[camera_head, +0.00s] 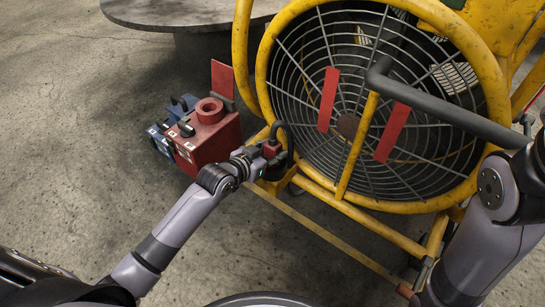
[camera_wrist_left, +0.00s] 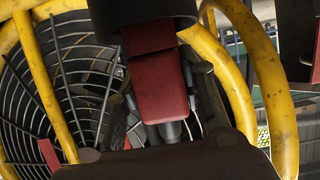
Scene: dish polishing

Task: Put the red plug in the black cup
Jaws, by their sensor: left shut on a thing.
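The red plug (camera_head: 271,149) is held by my left gripper (camera_head: 268,155) at the lower left of the yellow fan frame. A dark cable loops up from it. The black cup (camera_head: 274,171) is directly below the plug, at the frame's lower bar. In the left wrist view the red plug (camera_wrist_left: 158,90) shows large, with its upper end against the cup's dark cylinder (camera_wrist_left: 142,12); how deep it sits inside cannot be told. My gripper's dark part (camera_wrist_left: 170,160) fills the bottom there. My right arm shows at the right, but its gripper is out of view.
The large yellow-framed fan (camera_head: 345,120) stands just right of the plug, with two red strips on its guard. A red box (camera_head: 212,138) with a blue unit beside it stands to the left. The concrete floor at left is clear.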

